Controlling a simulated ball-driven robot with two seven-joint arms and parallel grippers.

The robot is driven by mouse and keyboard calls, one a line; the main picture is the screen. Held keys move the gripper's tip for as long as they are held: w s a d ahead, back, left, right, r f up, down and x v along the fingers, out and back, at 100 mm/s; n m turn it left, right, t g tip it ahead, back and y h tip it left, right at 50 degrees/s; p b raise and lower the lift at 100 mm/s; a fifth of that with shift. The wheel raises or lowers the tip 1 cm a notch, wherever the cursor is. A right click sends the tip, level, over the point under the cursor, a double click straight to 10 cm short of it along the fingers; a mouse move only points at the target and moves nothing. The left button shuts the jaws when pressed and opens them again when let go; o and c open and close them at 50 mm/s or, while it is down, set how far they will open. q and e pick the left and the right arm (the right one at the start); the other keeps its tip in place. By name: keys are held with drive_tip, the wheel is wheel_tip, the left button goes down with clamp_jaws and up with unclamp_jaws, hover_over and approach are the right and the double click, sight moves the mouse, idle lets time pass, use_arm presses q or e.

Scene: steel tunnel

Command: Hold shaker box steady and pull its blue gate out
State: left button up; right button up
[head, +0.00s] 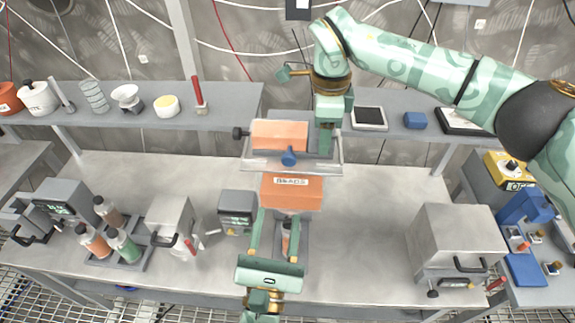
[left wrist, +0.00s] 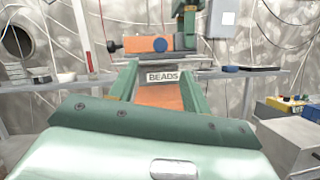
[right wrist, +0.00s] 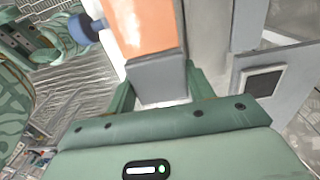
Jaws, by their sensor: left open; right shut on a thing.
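The shaker box shows as an orange upper body (head: 279,135) in a grey frame, above an orange front block (head: 305,192) with a BEADS label (left wrist: 162,77). A round blue knob (head: 289,157), which looks like the gate's handle, sticks out between them; it also shows in the right wrist view (right wrist: 84,29). My right gripper (head: 325,143) comes from above and is shut on the grey end block (right wrist: 157,76) beside the orange body. My left gripper (head: 275,215) is open, low in front of the BEADS block, its fingers apart and apparently empty. Contact with the block is unclear.
A bottle (head: 286,240) stands in a grey stand under the BEADS block, partly hidden by my left fingers. A grey scale (head: 238,208) and a rack with several bottles (head: 125,247) are left. A metal box (head: 455,240) stands right.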

sight(289, 164)
use_arm(q)
drive_tip(key=x, duration=1.1)
drive_tip(key=shift+w, duration=0.2)
